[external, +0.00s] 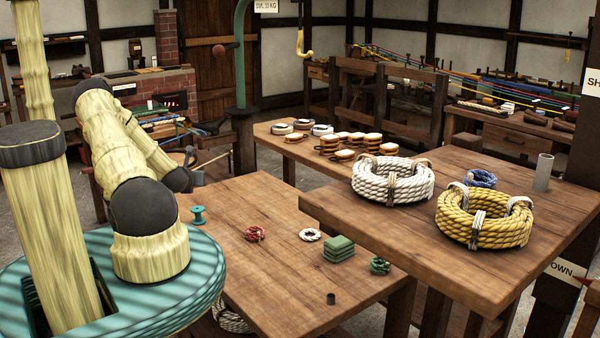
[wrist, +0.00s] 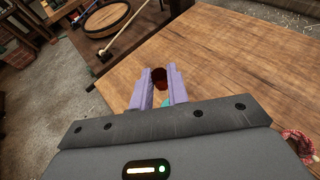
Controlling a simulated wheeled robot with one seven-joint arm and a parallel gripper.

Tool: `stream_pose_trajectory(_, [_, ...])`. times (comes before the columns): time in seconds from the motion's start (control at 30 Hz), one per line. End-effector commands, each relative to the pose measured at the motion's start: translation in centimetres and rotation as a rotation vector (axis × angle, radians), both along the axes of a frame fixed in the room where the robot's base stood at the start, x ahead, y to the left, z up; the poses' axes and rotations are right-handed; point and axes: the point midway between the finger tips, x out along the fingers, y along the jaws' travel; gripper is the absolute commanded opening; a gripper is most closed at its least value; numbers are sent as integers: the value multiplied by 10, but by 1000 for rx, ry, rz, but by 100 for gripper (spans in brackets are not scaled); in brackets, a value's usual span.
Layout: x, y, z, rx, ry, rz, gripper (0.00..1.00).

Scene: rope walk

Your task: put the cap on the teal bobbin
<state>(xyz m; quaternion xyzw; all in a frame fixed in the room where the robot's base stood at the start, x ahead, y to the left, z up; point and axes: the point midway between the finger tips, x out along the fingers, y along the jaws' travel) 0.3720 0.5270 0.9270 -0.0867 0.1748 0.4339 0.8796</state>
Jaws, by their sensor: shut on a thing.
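The teal bobbin (external: 198,215) stands upright near the left edge of the nearer wooden table in the external view. In the wrist view a small teal part (wrist: 165,103) shows low between my fingers, mostly hidden by my gripper body. My gripper (wrist: 159,84) has its two purple fingers closed on a small dark red, round piece, apparently the cap (wrist: 159,76). In the external view my gripper is largely hidden behind my dark wrist, close to that table edge, above and behind the bobbin. The cap cannot be made out there.
A barrel top (wrist: 107,20) and mallet (wrist: 103,54) are beyond the table edge.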

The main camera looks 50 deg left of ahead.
Motion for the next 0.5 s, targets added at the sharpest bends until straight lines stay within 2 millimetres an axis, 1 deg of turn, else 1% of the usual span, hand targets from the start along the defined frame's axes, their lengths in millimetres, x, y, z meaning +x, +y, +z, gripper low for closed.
stream_pose_trajectory(0.1, [1, -1, -22, -5, 1, 0, 0])
stream_pose_trajectory(0.23, [1, -1, -42, -1, 2, -1, 0])
stream_pose_trajectory(0.33, [0, 0, -50, 0, 0, -1, 0])
stream_pose_trajectory(0.5, [0, 0, -51, 0, 0, -1, 0])
